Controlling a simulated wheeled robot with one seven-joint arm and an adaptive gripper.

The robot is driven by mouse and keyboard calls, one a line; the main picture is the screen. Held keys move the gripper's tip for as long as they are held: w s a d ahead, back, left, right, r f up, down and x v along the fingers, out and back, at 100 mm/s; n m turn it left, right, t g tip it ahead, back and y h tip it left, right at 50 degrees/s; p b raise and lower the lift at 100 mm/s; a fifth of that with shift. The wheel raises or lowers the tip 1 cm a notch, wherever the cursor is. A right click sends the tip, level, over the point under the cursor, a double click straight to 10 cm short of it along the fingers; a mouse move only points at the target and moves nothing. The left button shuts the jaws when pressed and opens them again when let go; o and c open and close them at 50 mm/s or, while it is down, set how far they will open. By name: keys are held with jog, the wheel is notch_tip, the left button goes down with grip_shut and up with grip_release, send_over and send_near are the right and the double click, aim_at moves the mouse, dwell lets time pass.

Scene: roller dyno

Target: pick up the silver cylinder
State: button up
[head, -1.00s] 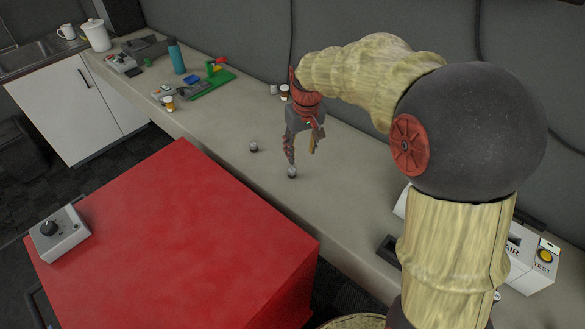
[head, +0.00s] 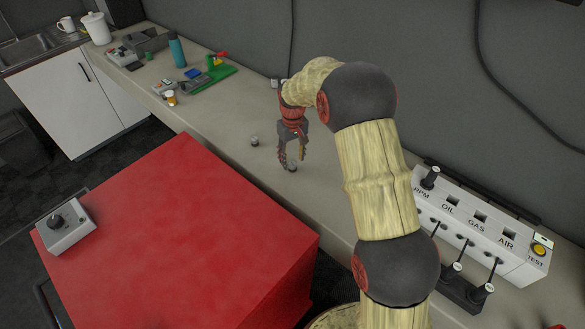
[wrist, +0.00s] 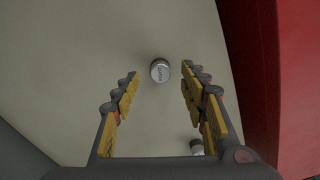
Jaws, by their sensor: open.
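Two small silver-topped cylinders stand on the grey bench. In the head view the nearer one (head: 292,167) is just below my gripper (head: 293,158), and the other (head: 254,140) stands to the left. In the wrist view one silver cylinder (wrist: 160,70) shows its round, marked top between and slightly beyond the fingertips of my gripper (wrist: 160,78). The other (wrist: 197,147) is at the lower right, partly hidden by the gripper. My gripper is open, pointing down, with nothing held. I cannot tell the exact height of the fingertips over the bench.
A red cabinet (head: 180,235) stands in front of the bench (head: 225,125). A teal bottle (head: 177,52), a green board (head: 208,82) and other items are at the back left. Bench around the cylinders is clear.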

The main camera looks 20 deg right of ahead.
aim_at(292, 164)
notch_tip(292, 164, down, 4)
jog(key=shift+r+b, duration=0.1)
jog(key=shift+b, duration=0.25)
jog(key=shift+c, duration=1.3)
jog(key=c, duration=0.8)
grip_shut()
